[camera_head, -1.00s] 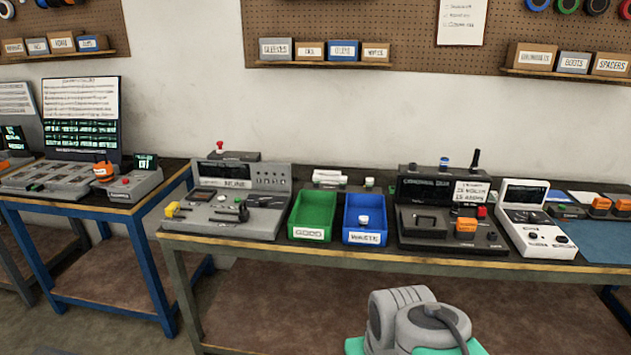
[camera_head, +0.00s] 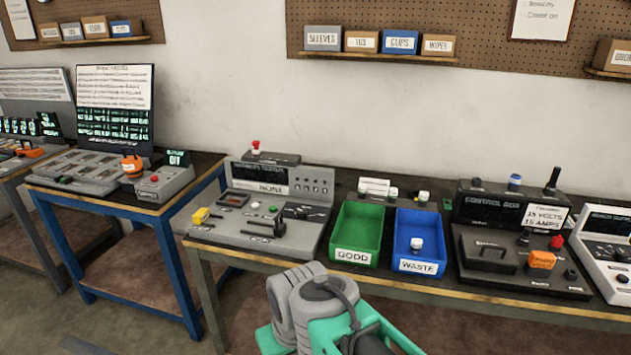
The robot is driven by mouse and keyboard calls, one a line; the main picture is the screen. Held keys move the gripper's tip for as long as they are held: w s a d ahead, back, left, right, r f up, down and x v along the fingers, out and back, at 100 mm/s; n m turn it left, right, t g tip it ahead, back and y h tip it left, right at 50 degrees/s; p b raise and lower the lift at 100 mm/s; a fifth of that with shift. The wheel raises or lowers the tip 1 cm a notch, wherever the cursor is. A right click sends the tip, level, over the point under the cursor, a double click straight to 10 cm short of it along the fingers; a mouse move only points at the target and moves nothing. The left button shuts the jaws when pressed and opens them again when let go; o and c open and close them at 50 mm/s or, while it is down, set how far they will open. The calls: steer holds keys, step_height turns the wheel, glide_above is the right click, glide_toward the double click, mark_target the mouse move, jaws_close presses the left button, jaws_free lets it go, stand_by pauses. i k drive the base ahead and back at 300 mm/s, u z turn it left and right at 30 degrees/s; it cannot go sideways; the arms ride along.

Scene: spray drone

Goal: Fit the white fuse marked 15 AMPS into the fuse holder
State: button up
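The control box (camera_head: 487,209), at the right of the long bench, carries a card (camera_head: 544,217) reading 15 VOLTS, 15 AMPS. A dark handled cover (camera_head: 489,252), an orange block (camera_head: 541,261) and a red knob (camera_head: 557,242) sit on its front deck. I cannot make out which part is the fuse holder. A small white-topped piece (camera_head: 416,244) stands in the blue WASTE bin (camera_head: 432,220). Small pale pieces (camera_head: 424,197) sit behind the bins. No marking on them is readable, so I cannot tell which is the fuse. Only my arm shows at the bottom; my gripper is out of view.
The green GOOD bin (camera_head: 358,222) stands left of the blue bin. A grey tester (camera_head: 262,222) with a yellow knob is further left. A blue-framed bench (camera_head: 146,207) with a panel stands at the left. Another white instrument (camera_head: 603,245) is cut off at the right.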

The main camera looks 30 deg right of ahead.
mark_target(362, 187)
steer(key=z, duration=0.15)
steer(key=i, duration=0.9)
steer(key=z, duration=0.9)
steer(key=i, duration=0.45)
steer(key=z, duration=0.35)
